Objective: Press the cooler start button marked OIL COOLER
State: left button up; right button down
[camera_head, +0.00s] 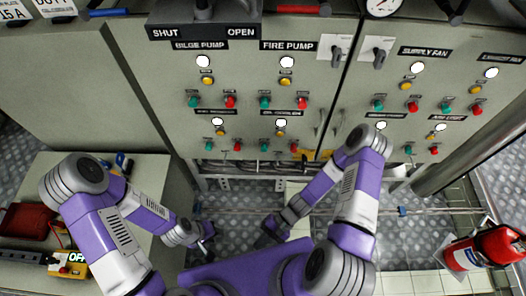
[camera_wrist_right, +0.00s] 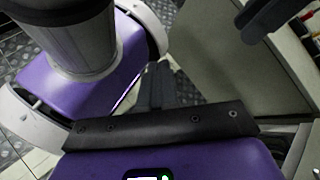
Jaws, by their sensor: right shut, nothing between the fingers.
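The grey panel in the head view carries a small plate (camera_head: 281,112) that seems to read OIL COOLER, though its letters are blurred. Below it are a white lamp (camera_head: 281,123), a yellow button (camera_head: 281,133), a green button (camera_head: 267,146) and a red button (camera_head: 294,147). My right gripper (camera_head: 272,232) is shut and empty, low in front of the panel and well below these buttons. Its dark fingers (camera_wrist_right: 155,88) show together in the right wrist view. My left gripper (camera_head: 207,241) is further left, also low and away from the panel; its finger gap is unclear.
Similar button groups surround this one, including BILGE PUMP (camera_head: 200,45) and FIRE PUMP (camera_head: 287,46). A bench (camera_head: 150,170) stands at left with a red item (camera_head: 27,220). A red extinguisher (camera_head: 490,248) is at lower right. A thin rail crosses below the panel.

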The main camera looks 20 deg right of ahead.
jog(key=w+a+r+m+t+y, duration=0.2)
jog(key=w+r+m+t+y, duration=0.2)
jog(key=w+m+t+y, duration=0.65)
jog(key=w+d+m+t+h, duration=0.7)
jog(key=w+d+t+h, duration=0.3)
jog(key=t+h, duration=0.1)
jog(key=shift+w+f+t, duration=0.2)
jog(key=shift+f+t, duration=0.05)
jog(key=shift+t, duration=0.5)
jog(key=shift+w+h+b, duration=0.1)
jog(key=shift+h+b, duration=0.15)
jog(key=shift+b, duration=0.05)
jog(key=b, duration=0.4)
send_near(264, 148)
jog(key=w+a+r, duration=0.1)
jog(key=w+a, duration=0.2)
jog(key=a, duration=0.1)
jog(key=shift+w+a, duration=0.3)
jog(key=shift+w, duration=0.1)
jog(key=shift+w+r, duration=0.1)
jog(key=shift+w+d, duration=0.1)
jog(key=shift+w, duration=0.2)
